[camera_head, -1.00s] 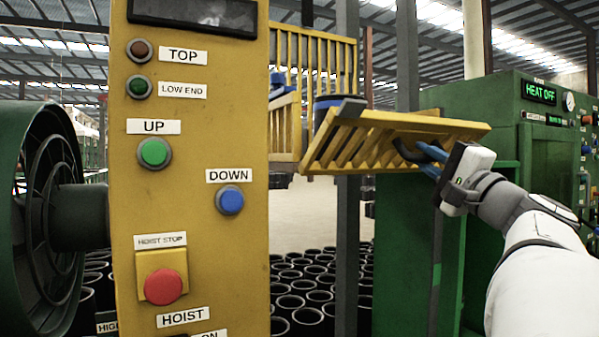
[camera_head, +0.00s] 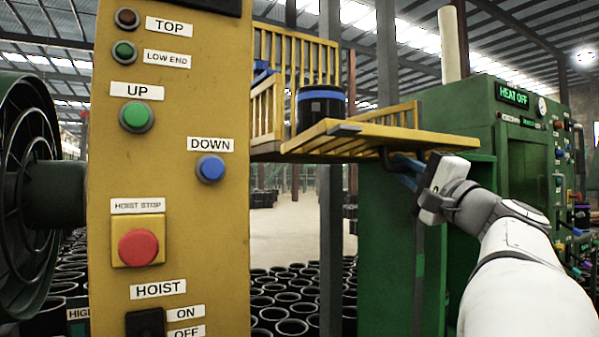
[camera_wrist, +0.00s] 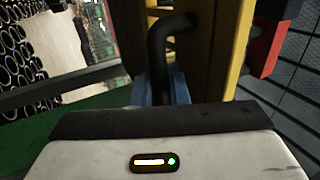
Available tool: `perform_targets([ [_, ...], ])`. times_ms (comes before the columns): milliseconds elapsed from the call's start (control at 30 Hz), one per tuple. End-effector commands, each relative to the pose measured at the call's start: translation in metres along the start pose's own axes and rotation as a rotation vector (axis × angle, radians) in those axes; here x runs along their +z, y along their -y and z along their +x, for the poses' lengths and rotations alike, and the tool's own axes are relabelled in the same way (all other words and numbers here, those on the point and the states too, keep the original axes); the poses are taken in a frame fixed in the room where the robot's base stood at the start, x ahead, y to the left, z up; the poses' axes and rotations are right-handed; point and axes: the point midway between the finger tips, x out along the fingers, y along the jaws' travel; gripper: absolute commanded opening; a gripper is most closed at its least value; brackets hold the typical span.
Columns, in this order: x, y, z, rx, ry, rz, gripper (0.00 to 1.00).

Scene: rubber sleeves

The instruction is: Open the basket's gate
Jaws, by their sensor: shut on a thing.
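The yellow basket (camera_head: 262,112) stands behind the hoist panel in the head view, with slatted walls. Its yellow slatted gate (camera_head: 370,140) is swung down and lies nearly flat, its far edge toward the right. A dark handle (camera_head: 388,160) hangs under the gate's right part; it shows as a bent black bar in the wrist view (camera_wrist: 160,50). My gripper (camera_head: 403,168) reaches it from the lower right, its blue fingers shut on the handle. The wrist view shows the blue fingers (camera_wrist: 158,90) around the bar's lower end; their tips are partly hidden.
The yellow hoist panel (camera_head: 180,250) with buttons fills the left front. A black sleeve with a blue band (camera_head: 321,108) stands in the basket behind the gate. A green machine (camera_head: 460,110) stands close at the right. Many black sleeves (camera_head: 285,290) cover the floor below.

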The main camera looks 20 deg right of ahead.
Motion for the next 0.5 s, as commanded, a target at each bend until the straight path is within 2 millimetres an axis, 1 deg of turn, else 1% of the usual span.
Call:
perform_targets([
  [333,-0.0006,-0.0003,-0.0002,0.001,-0.001,0.000,0.00],
  [367,-0.0006,-0.0002,-0.0002,0.001,-0.002,0.000,0.17],
  [500,-0.0008,-0.0001,-0.0003,0.000,-0.002,-0.001,0.28],
])
